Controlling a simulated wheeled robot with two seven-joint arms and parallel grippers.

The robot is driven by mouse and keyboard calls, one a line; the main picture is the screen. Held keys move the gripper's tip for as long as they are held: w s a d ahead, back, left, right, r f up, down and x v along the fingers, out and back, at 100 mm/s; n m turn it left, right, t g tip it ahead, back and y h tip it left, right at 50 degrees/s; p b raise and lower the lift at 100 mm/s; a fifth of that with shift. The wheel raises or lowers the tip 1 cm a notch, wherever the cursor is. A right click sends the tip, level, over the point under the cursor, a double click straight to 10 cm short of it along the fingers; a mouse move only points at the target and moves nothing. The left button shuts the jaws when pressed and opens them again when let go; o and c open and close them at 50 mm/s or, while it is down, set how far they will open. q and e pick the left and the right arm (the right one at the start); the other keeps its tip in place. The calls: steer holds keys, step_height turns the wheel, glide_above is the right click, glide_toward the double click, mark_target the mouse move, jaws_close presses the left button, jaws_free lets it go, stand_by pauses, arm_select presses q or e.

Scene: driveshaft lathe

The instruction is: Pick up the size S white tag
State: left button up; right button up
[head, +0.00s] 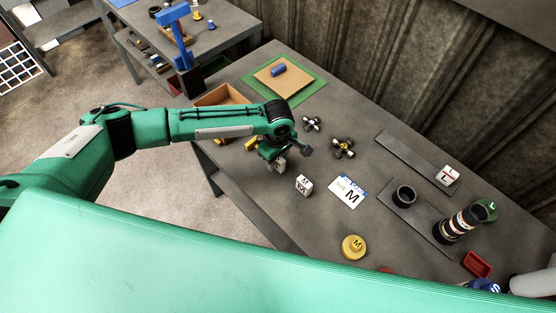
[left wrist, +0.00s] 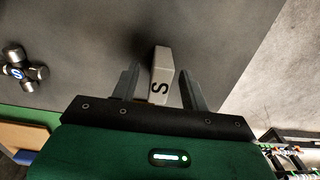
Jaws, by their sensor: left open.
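The size S white tag (left wrist: 161,73) is a small white block with a black S, standing on the grey table in the left wrist view. My left gripper (left wrist: 158,82) is open, with one finger on each side of the tag and a small gap visible on both sides. In the head view my left gripper (head: 277,160) points down over the table near its left edge. There the S tag is mostly hidden by the gripper and I cannot make it out clearly. My right gripper is not in view.
Two cross-shaped joints (head: 343,147) lie behind. A white L tag (head: 447,175) stands farther right. An open box (head: 221,96) is behind my arm.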

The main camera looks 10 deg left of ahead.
arm_select(q)
steer(key=shift+c, duration=0.4)
jaws_close()
